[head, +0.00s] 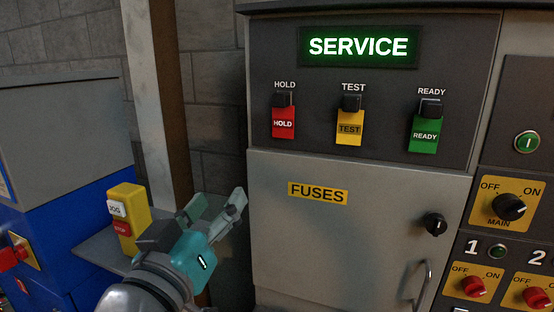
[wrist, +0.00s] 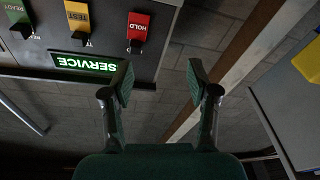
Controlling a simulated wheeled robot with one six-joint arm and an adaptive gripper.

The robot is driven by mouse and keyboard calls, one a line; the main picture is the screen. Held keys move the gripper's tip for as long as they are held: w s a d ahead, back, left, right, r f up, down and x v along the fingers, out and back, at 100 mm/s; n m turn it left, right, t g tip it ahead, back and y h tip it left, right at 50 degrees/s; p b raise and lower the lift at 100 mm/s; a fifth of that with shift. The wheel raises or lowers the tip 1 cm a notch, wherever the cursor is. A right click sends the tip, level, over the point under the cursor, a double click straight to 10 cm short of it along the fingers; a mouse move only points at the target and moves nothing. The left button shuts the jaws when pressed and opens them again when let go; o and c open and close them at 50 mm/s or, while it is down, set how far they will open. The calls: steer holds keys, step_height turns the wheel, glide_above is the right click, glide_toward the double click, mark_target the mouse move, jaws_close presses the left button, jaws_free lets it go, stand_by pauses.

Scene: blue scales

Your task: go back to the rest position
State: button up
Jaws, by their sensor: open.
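My gripper (head: 217,205) is in the lower middle-left of the head view, in front of the shelf and left of the grey cabinet. It is open and nothing is between its fingers. The wrist view shows the two fingers of my gripper (wrist: 160,83) spread apart, with the cabinet's sign and switches upside down beyond them. The gripper touches nothing that I can see.
A grey cabinet (head: 350,238) stands right, with HOLD (head: 283,120), TEST (head: 350,125) and READY (head: 425,132) switches under a lit SERVICE sign (head: 358,47). A yellow JOG/STOP box (head: 130,195) stands on a shelf (head: 95,245) left of my gripper. A post (head: 160,90) rises behind.

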steer(key=w+d+f+n+y, duration=0.1)
steer(key=d+f+n+y, duration=0.15)
steer(key=f, duration=0.85)
steer(key=w+d+f+n+y, duration=0.1)
steer(key=d+f+n+y, duration=0.2)
steer(key=f, duration=0.7)
steer(key=s+d+f+n+g+y, duration=0.1)
steer(key=s+d+f, duration=0.3)
steer(key=f, duration=0.3)
steer(key=s+d+f+n+g+y, duration=0.1)
steer(key=s+d+f, duration=0.2)
steer(key=d+f, duration=0.35)
steer(key=s+d+f+m, duration=0.1)
steer(key=s+d+f, duration=0.2)
steer(key=s+f, duration=0.5)
steer(key=s+d+m+g+h, duration=0.1)
steer(key=s+d+m, duration=0.2)
steer(key=s, duration=0.8)
steer(key=s+d+m+g+h, duration=0.1)
steer(key=s+d+m, duration=0.3)
steer(key=s, duration=0.8)
steer(key=shift+s+d+f+h, duration=0.25)
steer(key=shift+d+h, duration=0.1)
steer(key=shift+d, duration=0.25)
